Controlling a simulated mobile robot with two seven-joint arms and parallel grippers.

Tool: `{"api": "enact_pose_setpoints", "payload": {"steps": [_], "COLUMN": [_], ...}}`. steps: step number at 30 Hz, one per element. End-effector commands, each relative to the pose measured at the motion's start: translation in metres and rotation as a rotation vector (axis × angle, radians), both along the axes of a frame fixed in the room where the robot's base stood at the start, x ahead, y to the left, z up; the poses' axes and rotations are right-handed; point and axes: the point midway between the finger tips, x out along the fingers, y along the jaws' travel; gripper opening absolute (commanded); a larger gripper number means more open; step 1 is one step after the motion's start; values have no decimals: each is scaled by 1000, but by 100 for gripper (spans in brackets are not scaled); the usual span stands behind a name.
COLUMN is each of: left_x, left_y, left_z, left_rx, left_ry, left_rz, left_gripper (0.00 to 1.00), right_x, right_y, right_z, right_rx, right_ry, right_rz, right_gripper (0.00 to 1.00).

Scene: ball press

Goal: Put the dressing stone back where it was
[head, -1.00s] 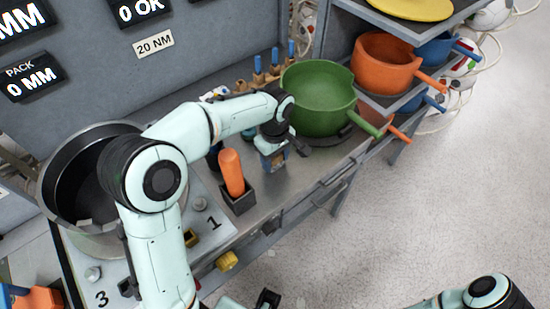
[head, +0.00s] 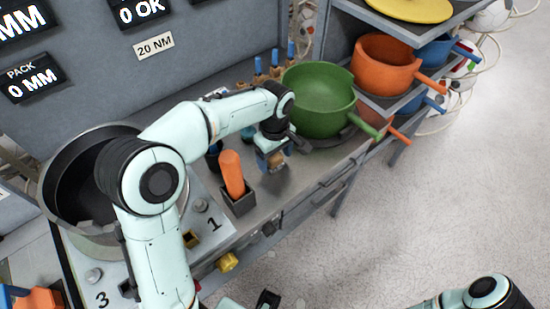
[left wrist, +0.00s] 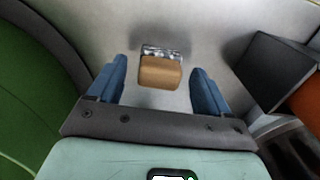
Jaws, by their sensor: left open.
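The dressing stone, which I take to be the tan block with a speckled grey edge (left wrist: 160,70), shows in the left wrist view on or just above the grey bench top. It sits between the blue fingers of my left gripper (left wrist: 160,88), with a gap on each side. The left gripper is open. In the head view, my left gripper (head: 271,161) points down at the bench, between the green pot (head: 317,100) and the orange-handled tool (head: 232,174). A little tan shows at its fingers there. Whether the stone touches the bench is unclear. My right gripper cannot be made out clearly.
The orange-handled tool stands in a dark square holder (head: 239,200) left of the gripper. Several blue-topped tools (head: 274,62) stand behind. A large dark pan (head: 70,180) is at left. A shelf with an orange pot (head: 384,64) stands at right. The bench front edge is close.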

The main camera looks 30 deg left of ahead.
Motion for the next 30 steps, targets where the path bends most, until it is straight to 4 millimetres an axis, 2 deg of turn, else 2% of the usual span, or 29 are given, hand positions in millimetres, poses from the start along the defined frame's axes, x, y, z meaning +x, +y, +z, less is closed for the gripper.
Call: {"api": "enact_pose_setpoints", "payload": {"steps": [1,6,13,18,30], "left_x": [1,1,0,0,-1], "left_y": [0,-1,-1,0,0], "left_z": [13,52,92,103,104], "left_rx": [-1,-1,-2,-1,-1], "left_ry": [-6,-6,-4,-2,-1], "left_rz": [0,0,-1,-1,-1], "left_gripper": [79,79,79,79,79], "right_x": [1,5,9,10,10], "right_y": [0,0,0,0,0], "right_z": [3,10,18,20,20], "right_rx": [0,0,0,1,1], "right_ry": [-1,-6,-10,-11,-11], "right_rz": [0,0,0,0,0], "right_gripper": [43,43,43,43,43]}}
